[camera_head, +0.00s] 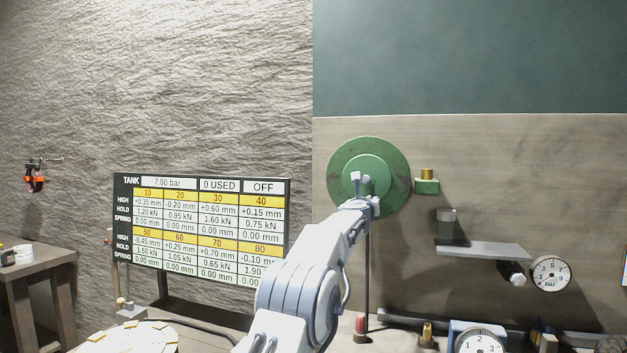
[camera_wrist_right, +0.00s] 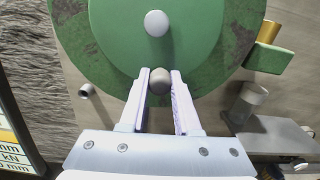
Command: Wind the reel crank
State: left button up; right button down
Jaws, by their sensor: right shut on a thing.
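The green reel (camera_head: 345,155) is a round disc mounted on the wooden wall panel, with a smaller raised green disc at its middle. My right arm reaches up to it, and my right gripper (camera_head: 362,182) is at the lower part of the inner disc. In the right wrist view, the gripper (camera_wrist_right: 160,84) is shut on the grey round crank knob (camera_wrist_right: 160,76), which sits between the two fingertips. A pale round hub cap (camera_wrist_right: 156,23) shows straight above the knob on the reel (camera_wrist_right: 110,35). The crank's arm cannot be made out. My left gripper is not in view.
A green bracket with a brass piece (camera_head: 427,182) is right of the reel. A grey shelf (camera_head: 485,250) and a bar gauge (camera_head: 551,273) are lower right. A readings board (camera_head: 200,228) stands left of my arm. A dark vertical line (camera_head: 367,270) hangs below the reel.

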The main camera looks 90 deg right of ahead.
aim_at(354, 193)
jog(key=shift+w, duration=0.2)
jog(key=m, duration=0.1)
jog(key=w+m, duration=0.1)
jog(key=m, duration=0.1)
jog(key=w+m, duration=0.1)
jog(key=m, duration=0.1)
jog(key=shift+w+d+r, duration=0.15)
jog(key=shift+w+d, duration=0.05)
jog(key=shift+d, duration=0.15)
jog(key=shift+w+d+r+m+p, duration=0.1)
jog(key=shift+w+r+m, duration=0.2)
jog(key=shift+m, duration=0.55)
jog(key=shift+w+d+r+m+p, duration=0.15)
jog(key=shift+w+m, duration=0.25)
jog(key=shift+m, duration=0.4)
jog(key=shift+w+r+m+p, duration=0.1)
jog(key=shift+w+m, duration=0.25)
jog(key=shift+m, duration=0.5)
